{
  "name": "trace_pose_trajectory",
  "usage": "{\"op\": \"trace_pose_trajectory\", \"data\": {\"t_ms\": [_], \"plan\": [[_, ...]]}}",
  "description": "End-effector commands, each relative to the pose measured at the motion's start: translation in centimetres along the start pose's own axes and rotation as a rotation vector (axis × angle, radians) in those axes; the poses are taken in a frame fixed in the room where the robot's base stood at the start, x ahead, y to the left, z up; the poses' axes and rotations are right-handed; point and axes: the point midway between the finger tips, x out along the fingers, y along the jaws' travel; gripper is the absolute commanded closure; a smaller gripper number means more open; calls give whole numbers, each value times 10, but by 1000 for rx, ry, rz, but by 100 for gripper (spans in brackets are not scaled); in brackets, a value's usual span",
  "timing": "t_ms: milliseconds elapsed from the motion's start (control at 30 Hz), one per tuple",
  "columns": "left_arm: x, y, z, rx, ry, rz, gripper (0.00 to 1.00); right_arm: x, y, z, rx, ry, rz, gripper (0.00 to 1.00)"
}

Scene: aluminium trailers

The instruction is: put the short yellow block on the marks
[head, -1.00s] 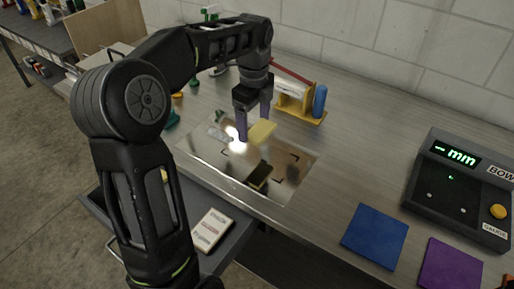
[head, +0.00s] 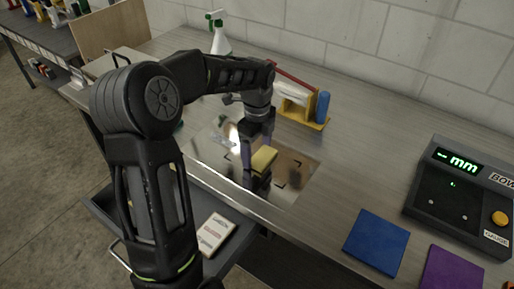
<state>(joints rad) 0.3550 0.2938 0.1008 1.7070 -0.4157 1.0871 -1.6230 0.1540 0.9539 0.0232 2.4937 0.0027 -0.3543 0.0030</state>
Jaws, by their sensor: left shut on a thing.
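The short yellow block (head: 264,159) is held in my left gripper (head: 257,152), which is shut on it and points down. The block is low over a shiny, mirror-like plate (head: 300,170) set on the bench. Its dark reflection shows just below it, and a small gap seems to remain between them. Black corner marks (head: 281,187) on the plate show around the block's place; some are hidden by the gripper and block. My right gripper is not in view.
A yellow stand with a blue cylinder (head: 322,106) is behind the plate. A blue square (head: 376,241), a purple square (head: 452,270) and a gauge box (head: 462,190) reading "mm" are at right. A white card (head: 215,233) lies in the open drawer below. A spray bottle (head: 219,42) stands at the back.

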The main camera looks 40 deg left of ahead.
Motion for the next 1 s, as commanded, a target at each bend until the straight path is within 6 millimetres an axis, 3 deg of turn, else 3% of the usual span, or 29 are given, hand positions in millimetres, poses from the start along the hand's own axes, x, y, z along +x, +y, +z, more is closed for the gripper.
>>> {"op": "trace_pose_trajectory", "data": {"t_ms": [300,333,533,800,1000], "plan": [[4,0,0,1,0,0,57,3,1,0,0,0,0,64],[3,0,0,1,0,0,17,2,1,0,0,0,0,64],[3,0,0,1,0,0,1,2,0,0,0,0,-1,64],[1,0,0,1,0,-1,0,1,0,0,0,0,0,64],[-12,-1,0,1,-2,-2,0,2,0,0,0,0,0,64]]}}
